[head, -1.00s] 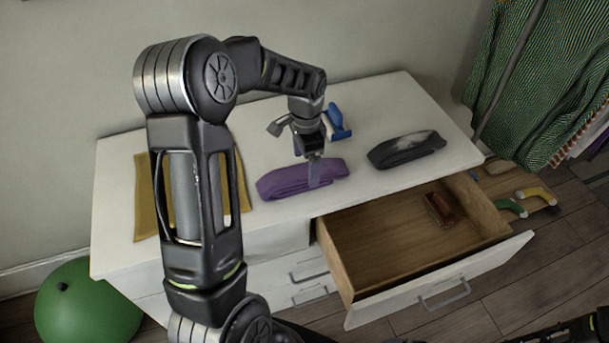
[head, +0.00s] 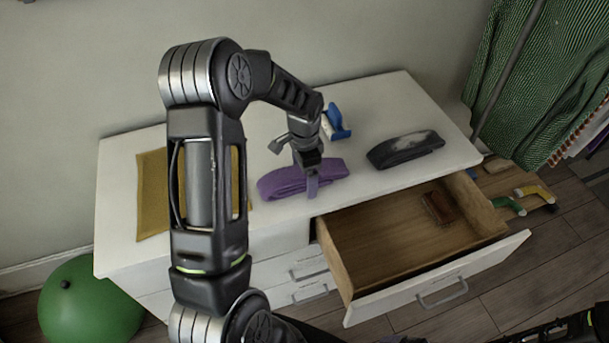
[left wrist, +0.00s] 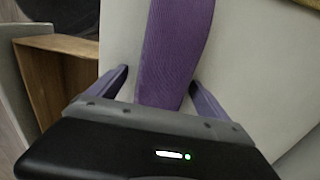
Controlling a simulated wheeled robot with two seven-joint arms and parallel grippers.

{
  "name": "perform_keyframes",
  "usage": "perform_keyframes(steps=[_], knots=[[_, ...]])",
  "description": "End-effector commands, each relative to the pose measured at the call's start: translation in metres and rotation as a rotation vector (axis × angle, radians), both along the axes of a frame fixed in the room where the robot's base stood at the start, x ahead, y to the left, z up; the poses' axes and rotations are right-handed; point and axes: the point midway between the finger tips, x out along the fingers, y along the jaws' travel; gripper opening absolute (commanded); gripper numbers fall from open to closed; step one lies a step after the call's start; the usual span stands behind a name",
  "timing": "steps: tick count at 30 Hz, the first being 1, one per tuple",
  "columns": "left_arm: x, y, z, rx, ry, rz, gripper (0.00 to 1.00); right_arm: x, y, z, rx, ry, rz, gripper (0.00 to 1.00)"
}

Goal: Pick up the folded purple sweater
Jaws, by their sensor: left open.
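The folded purple sweater (head: 288,182) lies on the white dresser top near its front edge, behind the open drawer. My left gripper (head: 312,185) points down at the sweater's right part. In the left wrist view the sweater (left wrist: 178,45) runs between the two spread fingers of the gripper (left wrist: 160,88). The fingers are open, one on each side of it, with visible gaps, so it is not clamped. In the head view the near finger covers a small part of the sweater. My right gripper is not in view.
A dark folded garment (head: 405,149) and a blue object (head: 336,123) lie on the dresser (head: 385,98). A mustard cloth (head: 152,195) lies at left. The open drawer (head: 385,247) holds a brown item (head: 438,208). A green ball (head: 90,305) sits on the floor.

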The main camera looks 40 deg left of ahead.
Motion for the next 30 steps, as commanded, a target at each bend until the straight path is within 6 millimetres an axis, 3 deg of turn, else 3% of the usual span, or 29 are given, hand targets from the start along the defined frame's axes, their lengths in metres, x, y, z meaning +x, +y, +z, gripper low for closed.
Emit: perform_keyframes(steps=[2,30], knots=[[0.0,0.0,0.0002,0.0,0.0,0.0,0.88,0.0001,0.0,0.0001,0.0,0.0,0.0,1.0],[0.0001,0.0001,0.0002,0.0,0.0,0.0,0.11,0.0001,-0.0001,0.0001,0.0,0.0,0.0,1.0]])
